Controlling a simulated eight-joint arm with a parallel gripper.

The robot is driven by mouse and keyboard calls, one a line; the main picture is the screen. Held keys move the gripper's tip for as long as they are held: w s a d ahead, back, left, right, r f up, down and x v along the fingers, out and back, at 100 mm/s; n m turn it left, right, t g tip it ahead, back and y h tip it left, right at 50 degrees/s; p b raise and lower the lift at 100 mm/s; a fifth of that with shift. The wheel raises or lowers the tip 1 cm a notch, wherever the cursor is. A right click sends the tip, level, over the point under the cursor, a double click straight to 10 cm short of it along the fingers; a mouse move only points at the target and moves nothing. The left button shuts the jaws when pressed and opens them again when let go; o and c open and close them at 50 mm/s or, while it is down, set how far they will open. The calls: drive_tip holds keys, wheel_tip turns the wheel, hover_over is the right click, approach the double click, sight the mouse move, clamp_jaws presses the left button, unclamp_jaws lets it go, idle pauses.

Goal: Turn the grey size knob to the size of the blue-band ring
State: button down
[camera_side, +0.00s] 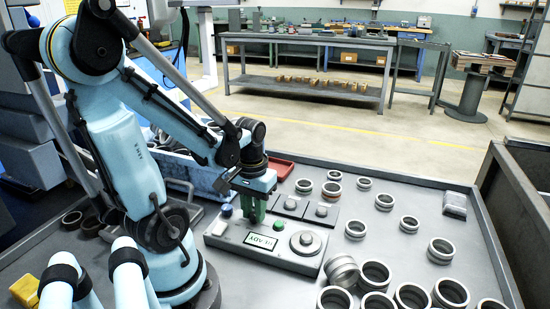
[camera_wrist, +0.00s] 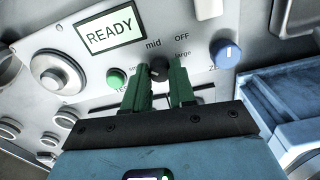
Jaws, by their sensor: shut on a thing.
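My gripper (camera_wrist: 159,78) has two green fingers, one on each side of the dark grey size knob (camera_wrist: 160,69), and is shut on it. The labels "mid" and "large" show around the knob, and a "small" label is partly hidden by a finger. I cannot make out which size its pointer faces. In the side view my gripper (camera_side: 254,212) reaches down onto the back of the grey control panel (camera_side: 235,243), and its fingers hide the knob. Many metal rings lie on the table; I cannot make out a blue band on any.
The panel carries a READY screen (camera_wrist: 110,36), a green button (camera_wrist: 117,78), a blue knob (camera_wrist: 226,52) and a round metal dial (camera_wrist: 57,75). A red tray (camera_side: 280,168) lies behind. Rings crowd the right.

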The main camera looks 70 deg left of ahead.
drive_tip(key=shift+n, duration=0.9)
drive_tip(key=c, duration=0.9)
unclamp_jaws()
drive_tip(key=shift+r, duration=6.05)
